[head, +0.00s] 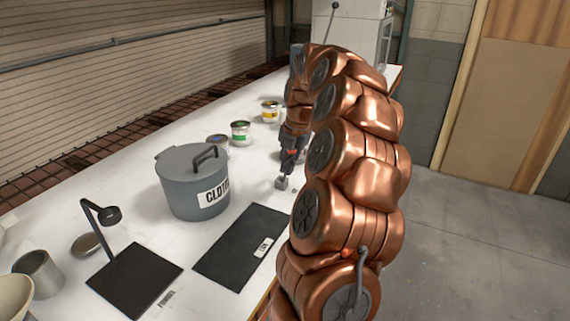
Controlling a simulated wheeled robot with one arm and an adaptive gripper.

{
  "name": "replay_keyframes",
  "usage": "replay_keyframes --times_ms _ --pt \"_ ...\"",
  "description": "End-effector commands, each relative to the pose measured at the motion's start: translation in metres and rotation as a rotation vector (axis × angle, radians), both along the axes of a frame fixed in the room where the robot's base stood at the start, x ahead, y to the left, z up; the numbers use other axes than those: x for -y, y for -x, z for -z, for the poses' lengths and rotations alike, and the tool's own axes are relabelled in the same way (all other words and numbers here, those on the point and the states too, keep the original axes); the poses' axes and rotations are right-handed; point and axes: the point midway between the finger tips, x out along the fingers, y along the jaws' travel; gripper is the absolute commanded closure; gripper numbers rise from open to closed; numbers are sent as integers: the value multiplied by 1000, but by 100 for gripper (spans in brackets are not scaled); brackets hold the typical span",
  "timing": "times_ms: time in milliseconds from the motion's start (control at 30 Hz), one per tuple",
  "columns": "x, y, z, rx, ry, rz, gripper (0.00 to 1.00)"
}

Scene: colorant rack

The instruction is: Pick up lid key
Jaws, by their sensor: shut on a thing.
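My gripper (288,172) points down over the white bench, just past the far right corner of the black mat. It is shut on a small grey piece (283,184), which I take to be the lid key. My fingers and arm hide most of it, so its full shape does not show. I cannot tell whether it touches the bench or hangs just above it.
A grey lidded pot (180,185) labelled "CLOTH" stands left of my gripper. Several small paint cans, one with a green band (240,134), stand behind. A black mat (225,250) and a desk lamp (135,275) are in front. The bench's middle right is partly hidden by my arm.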

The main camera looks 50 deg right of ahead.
Motion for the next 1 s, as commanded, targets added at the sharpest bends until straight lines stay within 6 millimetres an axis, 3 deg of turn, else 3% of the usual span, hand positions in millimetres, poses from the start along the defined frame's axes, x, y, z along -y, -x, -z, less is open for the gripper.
replay_keyframes --times_ms 600,1000 --pt "-44 79 -8 3 0 -2 100" --pt "-57 104 -11 2 2 -1 100"
